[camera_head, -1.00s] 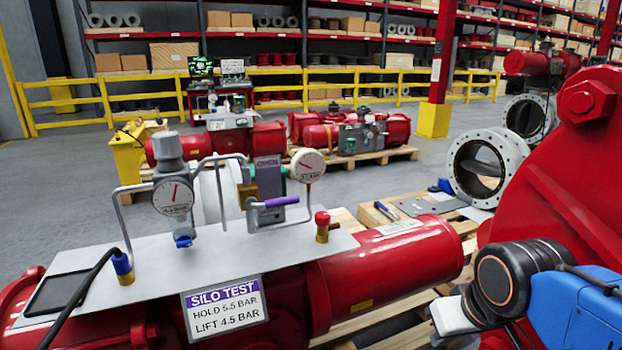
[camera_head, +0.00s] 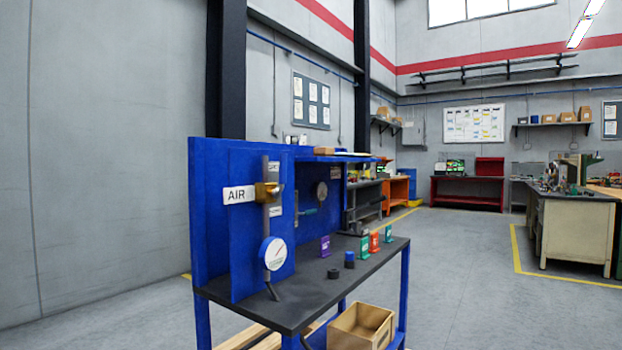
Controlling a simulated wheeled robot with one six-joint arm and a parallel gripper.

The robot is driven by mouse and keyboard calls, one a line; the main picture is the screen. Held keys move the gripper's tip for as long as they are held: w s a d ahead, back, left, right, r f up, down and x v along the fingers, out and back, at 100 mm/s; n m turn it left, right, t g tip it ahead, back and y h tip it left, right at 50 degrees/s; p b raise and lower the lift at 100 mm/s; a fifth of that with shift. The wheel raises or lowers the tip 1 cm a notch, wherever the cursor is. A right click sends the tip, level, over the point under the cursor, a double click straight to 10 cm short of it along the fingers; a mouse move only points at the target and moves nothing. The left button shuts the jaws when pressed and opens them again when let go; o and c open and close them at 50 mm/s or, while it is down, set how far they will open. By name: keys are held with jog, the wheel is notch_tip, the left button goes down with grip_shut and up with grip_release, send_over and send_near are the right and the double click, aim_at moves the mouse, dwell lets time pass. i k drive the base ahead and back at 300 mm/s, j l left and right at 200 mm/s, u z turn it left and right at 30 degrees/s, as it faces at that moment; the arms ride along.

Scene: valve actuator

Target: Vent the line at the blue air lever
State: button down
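A blue bench with an upright blue panel (camera_head: 215,235) stands left of the middle. A white sign reading AIR (camera_head: 239,194) is on the panel. Beside the sign a brass valve body (camera_head: 267,191) sits on a vertical grey pipe (camera_head: 266,222). A round white gauge (camera_head: 273,254) is below it, with a dark hose end under it. A small teal-blue handle (camera_head: 305,212) shows farther right, near a dark round gauge (camera_head: 321,194). I cannot make out a blue lever at the AIR valve, nor its position. My gripper is not in view.
The dark bench top (camera_head: 300,290) holds purple, red and green tags and small dark cylinders. Open grey floor (camera_head: 450,270) lies to the right, before a cream workbench (camera_head: 575,225).

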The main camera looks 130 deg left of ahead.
aim_at(277, 192)
jog(key=u, duration=4.1)
